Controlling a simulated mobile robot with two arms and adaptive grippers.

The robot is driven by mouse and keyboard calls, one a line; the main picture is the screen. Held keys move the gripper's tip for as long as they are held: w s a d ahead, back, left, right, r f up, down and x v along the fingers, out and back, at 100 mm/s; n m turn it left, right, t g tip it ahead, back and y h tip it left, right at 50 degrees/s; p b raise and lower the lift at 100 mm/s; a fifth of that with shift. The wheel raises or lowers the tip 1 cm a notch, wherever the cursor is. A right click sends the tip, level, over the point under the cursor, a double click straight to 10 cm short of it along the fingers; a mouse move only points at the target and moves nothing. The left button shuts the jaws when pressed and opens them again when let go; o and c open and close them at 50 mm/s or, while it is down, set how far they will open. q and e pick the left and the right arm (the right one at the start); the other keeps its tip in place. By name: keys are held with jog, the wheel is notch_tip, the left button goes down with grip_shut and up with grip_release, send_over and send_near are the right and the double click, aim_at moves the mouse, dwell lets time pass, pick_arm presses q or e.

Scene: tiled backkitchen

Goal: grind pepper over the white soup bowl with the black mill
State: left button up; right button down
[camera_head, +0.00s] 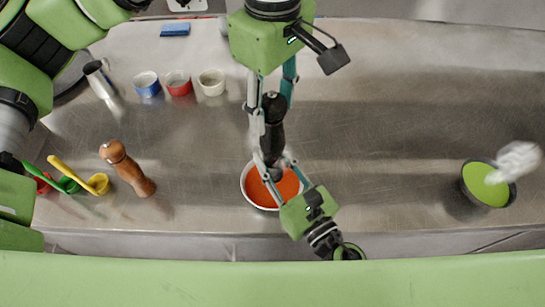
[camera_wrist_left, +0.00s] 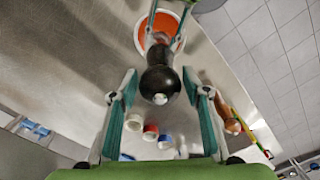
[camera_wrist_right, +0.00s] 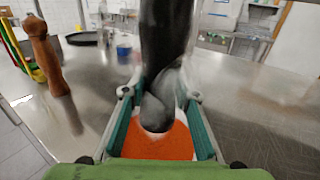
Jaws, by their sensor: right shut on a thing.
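The black mill (camera_head: 272,128) is held over the white soup bowl (camera_head: 244,187), which holds orange soup. My right gripper (camera_head: 268,165) is shut on the mill's lower part; the right wrist view shows the mill (camera_wrist_right: 165,45) between its fingers with orange soup beyond. My left gripper (camera_head: 270,100) is open around the mill's top end. In the left wrist view, the round black knob (camera_wrist_left: 160,80) lies between the spread left fingers, with a gap on each side. The mill and fingers hide part of the bowl.
A brown wooden mill (camera_head: 128,170) stands at left, near yellow (camera_head: 98,184), green (camera_head: 68,185) and red scoops. Blue (camera_head: 147,84), red (camera_head: 178,83) and white (camera_head: 211,83) cups stand behind. A black bowl (camera_head: 465,188) of green soup, partly covered by a whitish blur, is at right.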

pick_arm(q)
jog(key=shift+o, duration=0.5)
jog(key=shift+r, duration=3.55)
jog(key=n, duration=0.3)
jog(key=shift+n, duration=0.3)
jog(key=n, duration=0.4)
jog(key=shift+n, duration=0.3)
